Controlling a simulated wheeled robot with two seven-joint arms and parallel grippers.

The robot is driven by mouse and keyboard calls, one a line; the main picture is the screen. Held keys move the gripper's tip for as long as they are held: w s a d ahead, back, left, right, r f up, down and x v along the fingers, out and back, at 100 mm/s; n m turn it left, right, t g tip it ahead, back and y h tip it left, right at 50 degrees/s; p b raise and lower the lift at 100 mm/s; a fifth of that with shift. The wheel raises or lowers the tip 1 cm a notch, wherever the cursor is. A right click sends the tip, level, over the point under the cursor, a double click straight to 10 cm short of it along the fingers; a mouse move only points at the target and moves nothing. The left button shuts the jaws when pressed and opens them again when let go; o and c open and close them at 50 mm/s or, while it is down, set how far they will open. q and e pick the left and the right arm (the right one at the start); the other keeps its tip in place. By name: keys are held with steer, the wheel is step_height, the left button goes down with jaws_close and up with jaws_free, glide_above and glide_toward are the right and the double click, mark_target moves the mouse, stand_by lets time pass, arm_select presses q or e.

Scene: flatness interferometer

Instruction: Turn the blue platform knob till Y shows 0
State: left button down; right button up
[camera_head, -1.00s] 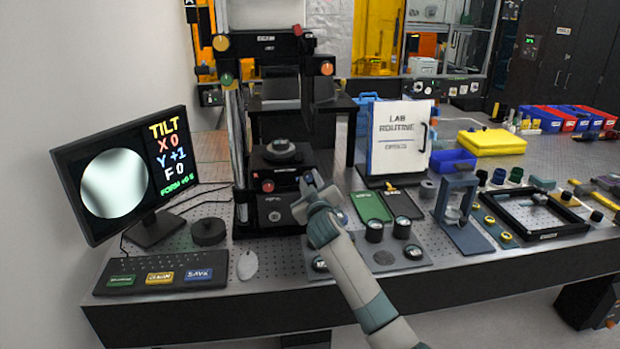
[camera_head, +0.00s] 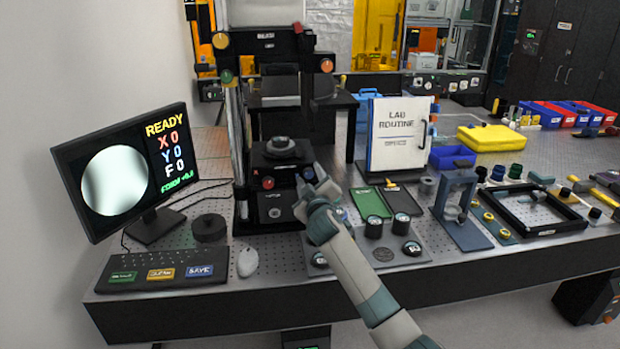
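The monitor (camera_head: 125,170) at the left reads READY, with X 0, Y 0 and F 0 beside a round grey fringe picture. The interferometer's platform (camera_head: 282,158) stands right of it, with a red knob (camera_head: 268,183) on its front. The blue platform knob (camera_head: 308,173) shows small and dark bluish at the platform's right front. My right gripper (camera_head: 311,178) is at this knob, its fingertips apart on either side of it. Whether they touch the knob is too small to tell. My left gripper is not in view.
A keyboard (camera_head: 135,275) with coloured keys and a mouse (camera_head: 248,262) lie at the front left. A dark round puck (camera_head: 209,228) is behind them. Small dark cylinders (camera_head: 374,227) stand right of my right arm. A LAB ROUTINE board (camera_head: 398,135) stands behind.

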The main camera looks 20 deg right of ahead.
steer(key=shift+s, duration=0.15)
steer(key=b+v, duration=0.4)
steer(key=v, duration=1.3)
steer(key=shift+s, duration=0.1)
stand_by(1.6)
